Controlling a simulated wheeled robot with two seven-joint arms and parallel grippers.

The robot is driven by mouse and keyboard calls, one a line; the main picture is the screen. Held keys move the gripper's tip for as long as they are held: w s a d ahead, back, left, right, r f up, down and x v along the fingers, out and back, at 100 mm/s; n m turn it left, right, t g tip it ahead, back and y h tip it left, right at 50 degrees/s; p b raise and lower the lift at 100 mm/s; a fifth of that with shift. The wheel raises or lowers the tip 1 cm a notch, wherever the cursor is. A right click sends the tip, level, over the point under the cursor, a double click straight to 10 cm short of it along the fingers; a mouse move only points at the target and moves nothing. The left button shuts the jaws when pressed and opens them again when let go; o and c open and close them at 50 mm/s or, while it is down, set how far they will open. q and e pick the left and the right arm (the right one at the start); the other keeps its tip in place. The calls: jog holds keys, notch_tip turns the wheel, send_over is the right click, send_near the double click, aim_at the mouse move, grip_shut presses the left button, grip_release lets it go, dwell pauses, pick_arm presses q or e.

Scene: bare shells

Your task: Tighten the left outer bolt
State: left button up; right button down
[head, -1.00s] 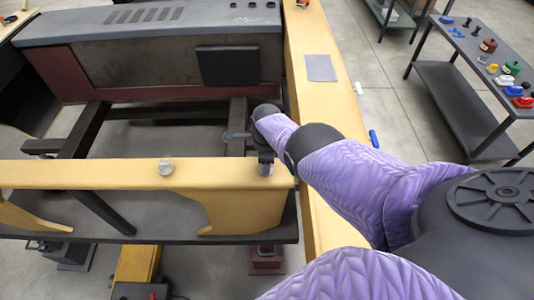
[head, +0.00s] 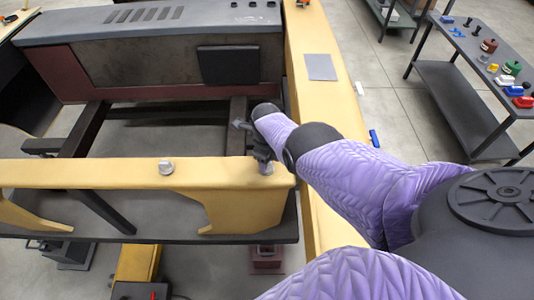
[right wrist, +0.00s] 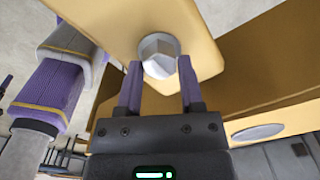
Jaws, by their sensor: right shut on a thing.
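Two grey bolt heads show on the yellow crossbeam (head: 90,172) in the head view: one bolt (head: 166,167) in the middle of the beam and one bolt (head: 266,169) near its right end. My right gripper (head: 264,160) is at the right-hand one of these. In the right wrist view the faceted bolt head (right wrist: 158,52) sits between the two purple fingers of my right gripper (right wrist: 160,70), and the gripper is shut on it. My left gripper is in neither view.
A long yellow rail (head: 318,120) runs along the right of the frame, with a grey plate (head: 321,67) on it. A dark-grey machine housing (head: 150,50) lies behind. A cart (head: 465,100) with small parts stands at the right.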

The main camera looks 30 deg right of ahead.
jog(key=shift+w+r, duration=0.15)
jog(key=shift+c, duration=1.1)
grip_release()
notch_tip(320, 180, up, 10)
jog(key=p, duration=0.9)
jog(key=shift+a, duration=0.1)
